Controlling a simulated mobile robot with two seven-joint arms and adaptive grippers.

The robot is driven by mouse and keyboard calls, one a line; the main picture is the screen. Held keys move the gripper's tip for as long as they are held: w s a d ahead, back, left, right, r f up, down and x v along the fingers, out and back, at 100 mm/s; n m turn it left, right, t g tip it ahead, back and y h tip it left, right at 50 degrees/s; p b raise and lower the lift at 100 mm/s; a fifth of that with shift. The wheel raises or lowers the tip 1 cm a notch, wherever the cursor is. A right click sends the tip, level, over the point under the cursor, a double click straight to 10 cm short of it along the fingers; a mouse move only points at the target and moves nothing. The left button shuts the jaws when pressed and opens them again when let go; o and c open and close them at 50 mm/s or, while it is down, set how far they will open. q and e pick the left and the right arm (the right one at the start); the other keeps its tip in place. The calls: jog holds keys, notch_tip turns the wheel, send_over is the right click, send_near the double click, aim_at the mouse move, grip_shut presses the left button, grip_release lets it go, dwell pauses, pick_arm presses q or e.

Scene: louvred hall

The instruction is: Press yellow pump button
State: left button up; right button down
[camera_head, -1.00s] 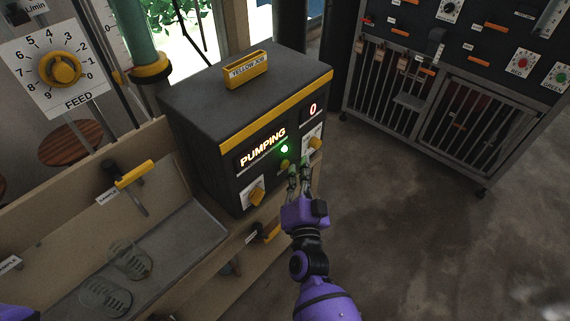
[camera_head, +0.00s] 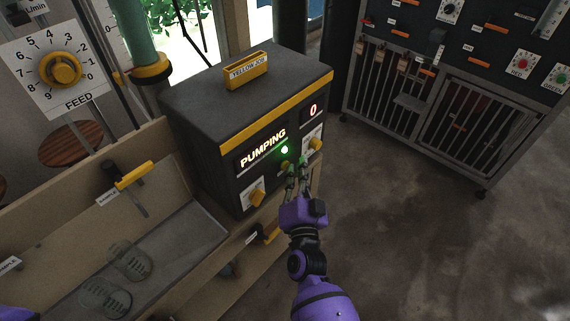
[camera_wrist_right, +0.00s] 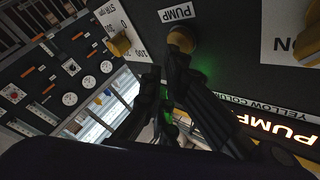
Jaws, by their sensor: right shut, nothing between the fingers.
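The black pump box with a yellow stripe (camera_head: 275,110) stands on the bench and shows "PUMPING" in lit letters, with a green lamp (camera_head: 284,149) glowing beside them. The yellow pump button (camera_head: 284,164) is on its front, below the lamp. It also shows in the right wrist view (camera_wrist_right: 182,39), under the "PUMP" label. My right gripper (camera_head: 295,171) is shut and empty, with its fingertips right at the button. The fingertips (camera_wrist_right: 174,62) overlap the button's lower edge in the wrist view; I cannot tell whether they touch. My left gripper is out of view.
Yellow knobs flank the button, one at left (camera_head: 257,198) and one at right (camera_head: 316,144), near the "0" display. A yellow-handled lever (camera_head: 134,174) stands at left. A dark cabinet (camera_head: 455,100) stands at the back right, with bare floor before it.

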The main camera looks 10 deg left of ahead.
dwell(0.4)
jog(key=shift+w+a, duration=0.1)
jog(key=shift+w+a, duration=0.15)
jog(key=shift+a, duration=0.1)
dwell(0.3)
jog(key=shift+s+d, duration=0.2)
jog(key=shift+d, duration=0.2)
